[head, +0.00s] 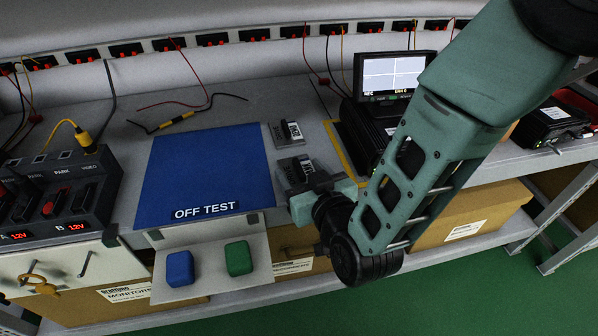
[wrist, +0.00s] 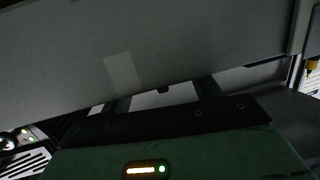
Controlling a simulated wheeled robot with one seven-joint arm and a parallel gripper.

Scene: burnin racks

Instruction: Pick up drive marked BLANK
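The rear drive (head: 290,131) sits on a small grey plate. The nearer drive (head: 302,166) is partly hidden by my gripper. Their label print is too small to read, so I cannot tell which is marked BLANK. My gripper (head: 304,186) is just in front of the nearer drive. In the wrist view its two dark fingers (wrist: 162,97) stand apart with no drive visible between them; a grey surface fills the view beyond.
The blue OFF TEST mat (head: 205,172) lies left of the drives. A small monitor (head: 393,77) on a black unit stands to the right. A shelf with a blue block (head: 180,268) and a green block (head: 239,258) juts out below. A dark dock (head: 62,195) is far left.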

